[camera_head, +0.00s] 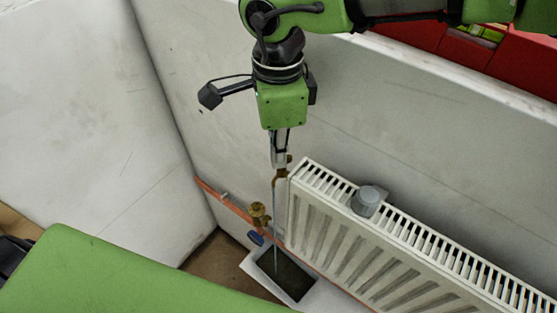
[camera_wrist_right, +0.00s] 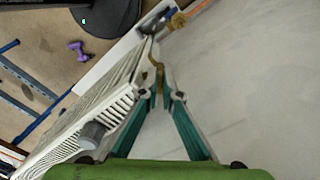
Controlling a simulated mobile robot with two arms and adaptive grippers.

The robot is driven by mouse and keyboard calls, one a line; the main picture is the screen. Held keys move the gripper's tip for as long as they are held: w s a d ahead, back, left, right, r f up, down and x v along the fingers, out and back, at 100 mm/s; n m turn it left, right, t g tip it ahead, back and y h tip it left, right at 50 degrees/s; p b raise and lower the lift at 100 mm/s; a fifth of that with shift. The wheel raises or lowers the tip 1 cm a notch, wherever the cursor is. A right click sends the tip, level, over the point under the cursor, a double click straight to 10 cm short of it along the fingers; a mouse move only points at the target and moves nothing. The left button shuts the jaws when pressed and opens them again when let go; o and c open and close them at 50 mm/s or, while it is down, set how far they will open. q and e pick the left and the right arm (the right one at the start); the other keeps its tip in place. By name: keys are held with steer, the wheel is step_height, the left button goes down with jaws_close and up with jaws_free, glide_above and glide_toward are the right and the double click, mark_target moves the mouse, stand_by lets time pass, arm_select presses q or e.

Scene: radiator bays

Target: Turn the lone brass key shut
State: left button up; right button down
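A small brass key (camera_head: 283,173) sits on a brass fitting at the near top corner of the white radiator (camera_head: 335,215). A thin stream of water (camera_head: 276,225) falls from it into the white-rimmed tray (camera_head: 251,264) below. My right gripper (camera_head: 281,163) points down at the key from above. In the right wrist view, the fingers of my right gripper (camera_wrist_right: 160,72) come close together on both sides of the brass piece (camera_wrist_right: 158,72). Whether they touch it is unclear. My left gripper is out of view.
A brass valve (camera_head: 259,213) with a blue handle (camera_head: 256,238) stands on the copper pipe (camera_head: 210,190) left of the radiator. A grey knob (camera_head: 368,198) stands on the radiator's top. A white wall (camera_head: 430,120) rises close behind. A purple dumbbell (camera_wrist_right: 77,49) lies on the floor.

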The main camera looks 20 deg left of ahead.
steer(key=m+b, duration=0.2)
steer(key=b, duration=0.1)
steer(key=m+b, duration=0.2)
steer(key=m, duration=0.1)
steer(key=shift+w+a+f+m+b, duration=0.1)
steer(key=shift+w+f+m+b, duration=0.1)
steer(key=shift+m+b, duration=0.15)
steer(key=shift+r+m+b, duration=0.2)
steer(key=shift+m+b, duration=0.85)
steer(key=shift+m, duration=0.2)
steer(key=shift+w+r+m+b, duration=0.1)
steer(key=shift+m+b, duration=0.25)
steer(key=shift+m, duration=0.15)
steer(key=shift+r, duration=0.1)
steer(key=c, duration=2.5)
jaws_free()
steer(key=shift+c, duration=0.2)
step_height(320, 180, up, 12)
